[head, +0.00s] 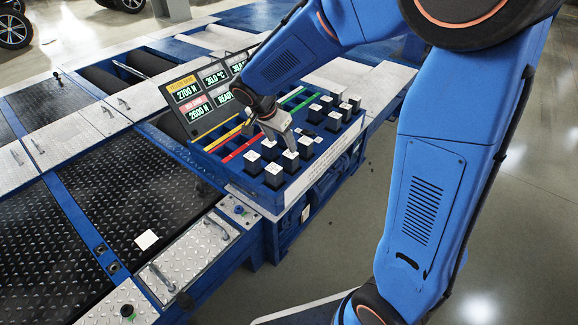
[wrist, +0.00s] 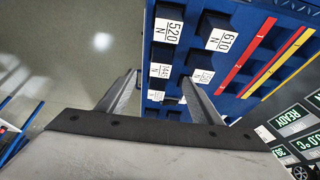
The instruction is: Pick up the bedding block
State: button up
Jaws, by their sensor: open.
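Several dark blocks with white number labels stand in a blue tray (head: 278,199) on the tester. No label that I can read says which one is the bedding block. In the wrist view a block labelled 520 N (wrist: 166,31) and one labelled 610 N (wrist: 220,40) lie beyond my fingertips. Two blocks with smaller, hard-to-read labels (wrist: 159,71) (wrist: 201,76) show nearer the fingers. My gripper (head: 286,140) is low over the tray among the blocks. Its two fingers stand apart in the wrist view (wrist: 165,80), with no block clearly held between them.
Red, yellow and green strips (head: 243,149) lie in slots beside the blocks. A display panel (head: 212,92) reading 2700 N, 30.0 °C, 2600 N and READY stands behind them. A small white square (head: 146,239) lies on the black tread plate (head: 120,215). Open floor lies to the right.

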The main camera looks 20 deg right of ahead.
aim_at(289, 155)
jog(key=x, duration=0.8)
jog(key=shift+f, duration=0.15)
jog(key=shift+x, duration=2.9)
jog(key=shift+w, duration=0.15)
jog(key=shift+c, duration=0.6)
jog(key=c, duration=1.3)
